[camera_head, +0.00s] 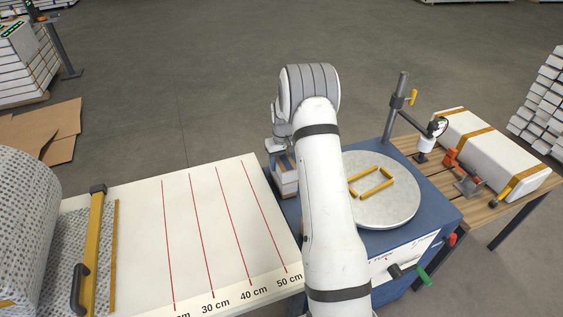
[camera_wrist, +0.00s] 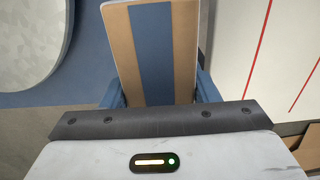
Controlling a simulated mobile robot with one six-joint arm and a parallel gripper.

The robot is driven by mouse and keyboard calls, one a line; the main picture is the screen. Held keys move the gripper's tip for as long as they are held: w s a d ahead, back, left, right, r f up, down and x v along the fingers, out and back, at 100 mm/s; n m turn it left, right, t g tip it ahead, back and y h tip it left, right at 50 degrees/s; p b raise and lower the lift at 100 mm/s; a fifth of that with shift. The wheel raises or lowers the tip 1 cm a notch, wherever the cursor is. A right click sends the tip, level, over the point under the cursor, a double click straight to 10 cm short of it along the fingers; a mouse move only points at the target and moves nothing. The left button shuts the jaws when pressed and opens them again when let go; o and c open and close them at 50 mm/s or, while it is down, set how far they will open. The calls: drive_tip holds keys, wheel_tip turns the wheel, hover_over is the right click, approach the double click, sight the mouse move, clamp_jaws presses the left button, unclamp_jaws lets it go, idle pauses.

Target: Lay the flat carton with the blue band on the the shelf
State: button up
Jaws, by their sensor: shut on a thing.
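The flat carton (camera_wrist: 155,52), brown with a wide blue band down its middle, is between the blue fingers of my gripper (camera_wrist: 162,88) in the wrist view. My gripper is shut on it. In the head view my gripper (camera_head: 283,155) is left of my forearm, with the pale and blue carton (camera_head: 287,180) below it, at the left edge of the blue turntable bench. My arm hides part of that area. I cannot tell whether the carton touches anything below. No shelf can be made out clearly in either view.
A round grey turntable (camera_head: 385,205) with a yellow marked outline tops the blue bench (camera_head: 440,215). A white measuring table (camera_head: 200,230) with red lines stands left, beside a bubble-wrap roll (camera_head: 25,225). A wooden bench (camera_head: 505,205) at right holds a long white package (camera_head: 490,150) and clamps.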

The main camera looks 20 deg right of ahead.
drive_tip(key=o, duration=1.3)
drive_tip(key=shift+f, duration=0.1)
drive_tip(key=shift+c, duration=0.2)
